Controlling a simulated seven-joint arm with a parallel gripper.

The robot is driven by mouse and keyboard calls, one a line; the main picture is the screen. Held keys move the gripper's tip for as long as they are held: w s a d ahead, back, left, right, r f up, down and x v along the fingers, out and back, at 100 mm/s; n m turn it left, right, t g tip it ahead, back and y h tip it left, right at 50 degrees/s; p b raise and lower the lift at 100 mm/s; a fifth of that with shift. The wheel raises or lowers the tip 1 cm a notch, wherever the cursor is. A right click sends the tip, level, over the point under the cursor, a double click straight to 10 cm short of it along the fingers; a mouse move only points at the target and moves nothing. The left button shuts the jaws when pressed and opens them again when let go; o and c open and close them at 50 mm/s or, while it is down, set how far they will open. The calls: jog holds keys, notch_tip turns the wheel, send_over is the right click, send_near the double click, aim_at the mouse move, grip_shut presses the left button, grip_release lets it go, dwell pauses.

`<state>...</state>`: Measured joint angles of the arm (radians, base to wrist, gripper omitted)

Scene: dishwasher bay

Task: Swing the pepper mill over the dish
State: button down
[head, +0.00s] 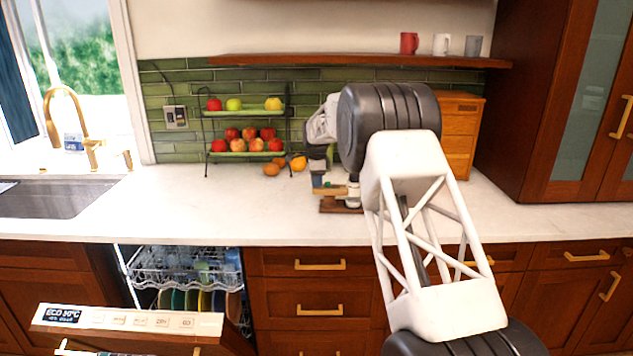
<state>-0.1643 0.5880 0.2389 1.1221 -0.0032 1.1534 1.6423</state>
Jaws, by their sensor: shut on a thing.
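My arm reaches over the counter (225,205) from the lower right, and its end points down at the back middle, right of the fruit stand. My gripper (319,180) is small and partly hidden there, shut on what seems to be the pepper mill; the mill's outline is not clear. Just below and to the right are a tan wooden piece and a dark reddish-brown wooden base (340,207), with a small pale and dark object beside my arm. I cannot make out the dish for certain; my arm covers part of this spot.
A two-tier fruit stand (247,155) with apples stands left of my gripper, with loose oranges (271,169) beside it. A wooden box (461,135) stands behind my arm. The dishwasher (185,268) is open below, its rack out. The counter left of the stand is clear.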

jog(key=c, duration=1)
grip_release()
jog(key=shift+o, duration=0.2)
jog(key=shift+s+r, duration=0.15)
jog(key=shift+r, duration=3.75)
